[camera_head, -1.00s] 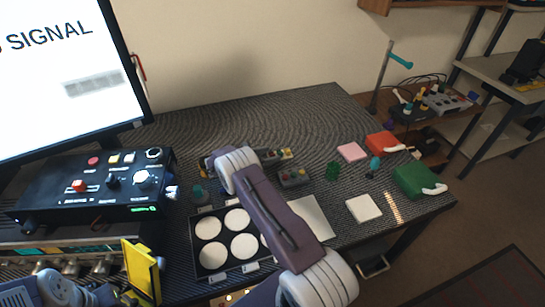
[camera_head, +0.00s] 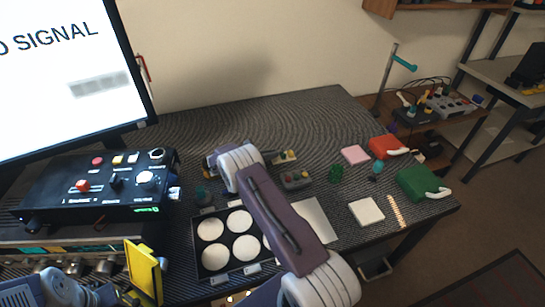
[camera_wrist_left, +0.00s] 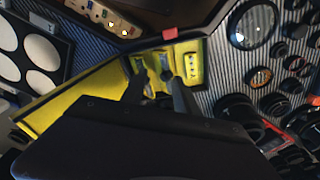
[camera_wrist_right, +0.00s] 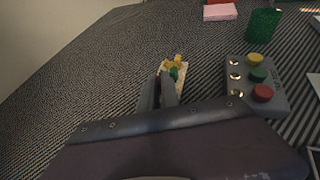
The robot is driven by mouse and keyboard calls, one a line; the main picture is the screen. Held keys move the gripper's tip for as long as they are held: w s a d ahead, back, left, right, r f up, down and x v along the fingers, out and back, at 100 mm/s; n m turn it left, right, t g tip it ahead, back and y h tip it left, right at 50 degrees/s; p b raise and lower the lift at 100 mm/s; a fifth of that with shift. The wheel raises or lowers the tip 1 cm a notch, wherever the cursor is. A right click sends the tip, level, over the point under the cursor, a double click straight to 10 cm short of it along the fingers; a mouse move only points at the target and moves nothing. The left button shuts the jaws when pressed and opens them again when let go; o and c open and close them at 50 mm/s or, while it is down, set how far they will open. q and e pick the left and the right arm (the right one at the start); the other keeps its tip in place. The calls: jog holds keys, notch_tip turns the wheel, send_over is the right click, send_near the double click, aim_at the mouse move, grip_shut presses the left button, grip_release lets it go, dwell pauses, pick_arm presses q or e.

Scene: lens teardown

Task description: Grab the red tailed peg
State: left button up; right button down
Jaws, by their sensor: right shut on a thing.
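My right gripper (camera_wrist_right: 160,92) is shut, low over the desk, at the near end of a cream block (camera_wrist_right: 182,72). What lies between its fingers is hidden, and I cannot make out a red tail there. Yellow and green bits (camera_wrist_right: 174,66) show on the cream block just beyond the fingertips. In the head view my right wrist covers the fingers; part of the cream block (camera_head: 286,156) shows beside it. My left gripper (camera_wrist_left: 158,78) has its fingers apart over a yellow box (camera_wrist_left: 108,85) and appears empty.
A grey block (camera_wrist_right: 255,88) with yellow, green and red knobs stands right of my right gripper. A green cup (camera_wrist_right: 263,25) and pink pad (camera_wrist_right: 220,12) lie beyond. A black tray with white discs (camera_head: 195,258) sits near my right arm. Dark desk is clear behind.

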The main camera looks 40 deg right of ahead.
pick_arm(q)
jog(key=shift+r, duration=0.2)
pick_arm(e)
notch_tip(320, 180, up, 2)
jog(key=shift+r, duration=0.2)
pick_arm(q)
jog(key=shift+r+p, duration=0.45)
jog(key=shift+p, duration=0.1)
pick_arm(e)
jog(key=s+d+r, duration=0.7)
jog(key=s, duration=0.2)
jog(key=shift+s, duration=0.25)
